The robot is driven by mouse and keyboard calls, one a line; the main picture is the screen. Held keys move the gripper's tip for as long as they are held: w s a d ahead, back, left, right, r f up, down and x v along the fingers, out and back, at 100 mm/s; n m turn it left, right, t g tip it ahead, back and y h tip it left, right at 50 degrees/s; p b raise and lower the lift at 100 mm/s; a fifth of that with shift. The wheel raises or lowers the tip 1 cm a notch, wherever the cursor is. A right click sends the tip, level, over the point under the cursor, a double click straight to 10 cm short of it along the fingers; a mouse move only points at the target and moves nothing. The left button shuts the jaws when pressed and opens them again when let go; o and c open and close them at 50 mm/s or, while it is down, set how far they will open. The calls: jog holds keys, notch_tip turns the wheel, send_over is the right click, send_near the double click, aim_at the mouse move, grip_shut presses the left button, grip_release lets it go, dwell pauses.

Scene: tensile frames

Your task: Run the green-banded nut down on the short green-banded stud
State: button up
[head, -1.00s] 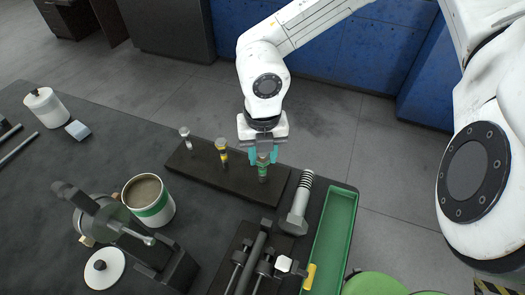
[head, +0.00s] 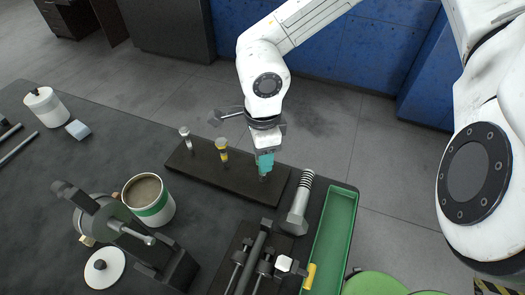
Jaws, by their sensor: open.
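My gripper (head: 264,165) points straight down over the right end of the dark stud board (head: 205,172). Its teal fingers are now seen edge-on, the nearer one in front. The jaws are open. They stand around the top of the short green-banded stud, which the near finger almost wholly hides; only a dark bit of its foot (head: 263,179) shows below the fingertip. The green-banded nut is hidden behind the finger, so I cannot tell how far down it sits.
A yellow-topped stud (head: 222,149) and a pale-topped stud (head: 186,138) stand left on the same board. A green-banded can (head: 163,214) and a dark clamp fixture (head: 259,245) are nearer.

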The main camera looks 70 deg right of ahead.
jog(key=n, duration=0.4)
jog(key=shift+n, duration=0.3)
jog(key=shift+c, duration=0.2)
